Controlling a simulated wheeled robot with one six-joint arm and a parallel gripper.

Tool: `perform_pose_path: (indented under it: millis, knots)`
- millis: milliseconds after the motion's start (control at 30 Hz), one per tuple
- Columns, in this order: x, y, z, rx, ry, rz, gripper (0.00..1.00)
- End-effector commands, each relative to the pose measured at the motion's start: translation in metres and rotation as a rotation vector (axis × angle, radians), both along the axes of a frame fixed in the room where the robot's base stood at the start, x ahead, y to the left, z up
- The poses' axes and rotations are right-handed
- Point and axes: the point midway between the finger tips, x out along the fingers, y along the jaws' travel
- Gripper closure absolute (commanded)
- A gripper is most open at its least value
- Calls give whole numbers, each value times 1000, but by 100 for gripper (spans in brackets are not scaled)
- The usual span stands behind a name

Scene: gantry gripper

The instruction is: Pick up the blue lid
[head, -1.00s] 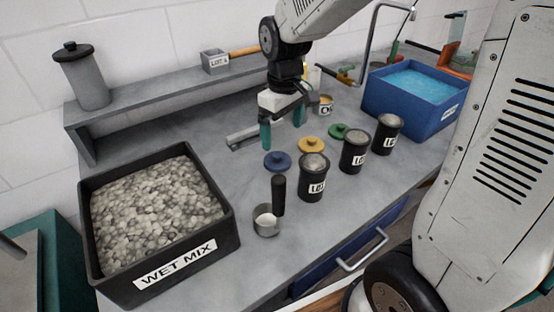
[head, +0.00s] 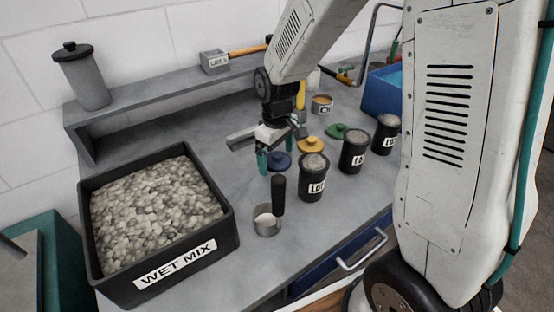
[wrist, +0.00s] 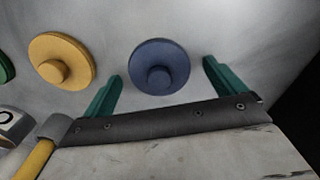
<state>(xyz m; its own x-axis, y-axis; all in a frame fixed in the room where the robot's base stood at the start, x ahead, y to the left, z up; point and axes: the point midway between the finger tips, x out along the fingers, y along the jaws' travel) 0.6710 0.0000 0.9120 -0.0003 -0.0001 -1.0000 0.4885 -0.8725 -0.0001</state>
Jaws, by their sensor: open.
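The blue lid (head: 281,162) lies flat on the grey bench, behind the nearest black jar. It is a round disc with a raised knob. In the wrist view the blue lid (wrist: 160,67) sits between the lines of my two teal fingers. My gripper (head: 275,160) is open and empty, close above the lid, and its fingers partly overlap the lid in the head view. In the wrist view my gripper (wrist: 161,88) has its fingers spread wider than the lid. I cannot tell the exact height of the fingertips over the bench.
A yellow lid (head: 311,145) and a green lid (head: 337,130) lie to the right. Labelled black jars (head: 314,178) stand in front. A small cup with a black handle (head: 267,222) stands nearer. The WET MIX bin (head: 230,222) fills the left front.

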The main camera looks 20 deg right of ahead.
Motion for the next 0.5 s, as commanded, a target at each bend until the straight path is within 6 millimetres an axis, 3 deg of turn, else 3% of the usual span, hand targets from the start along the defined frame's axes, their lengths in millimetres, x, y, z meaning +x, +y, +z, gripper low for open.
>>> perform_pose_path:
  millis: [100, 267, 500]
  knots:
    - [0, 0, 0, 0, 0, 0, 7]
    - [0, 0, 0, 0, 0, 0, 52]
    - [0, 0, 0, 0, 0, 0, 52]
